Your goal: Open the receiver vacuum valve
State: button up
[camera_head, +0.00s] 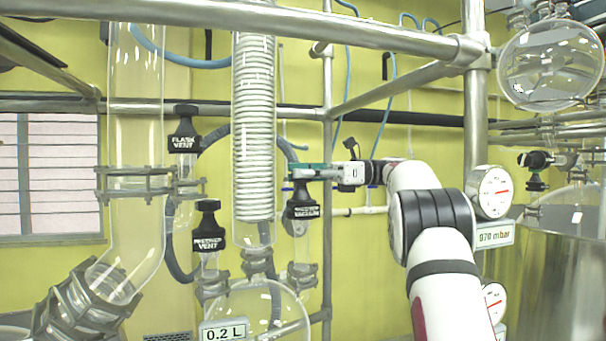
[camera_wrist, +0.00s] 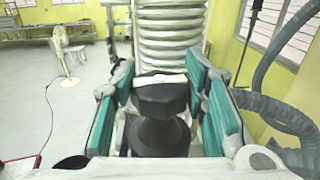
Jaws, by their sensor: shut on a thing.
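The receiver vacuum valve has a black knob (camera_head: 303,208) with a small label, on a glass stem right of the coiled condenser in the head view. In the wrist view the dark faceted knob (camera_wrist: 162,100) fills the space between the teal finger pads. My gripper (camera_head: 302,173) comes in from the right at the top of this knob. My gripper (camera_wrist: 163,92) is shut on the knob, with a pad on each side. The knob's label is small and partly unclear, and how far the valve is turned cannot be told.
The receiver vent knob (camera_head: 208,232) and flask vent knob (camera_head: 184,135) stand to the left. The glass condenser (camera_head: 254,120) is close beside my gripper. Metal rails (camera_head: 400,95), a round receiver flask (camera_head: 262,305) and a gauge reading 970 mbar (camera_head: 494,192) surround the arm.

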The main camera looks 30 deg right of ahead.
jog(key=o, duration=1.2)
jog(key=shift+a+f, duration=0.1)
jog(key=shift+m+t, duration=0.4)
jog(key=shift+t, duration=0.2)
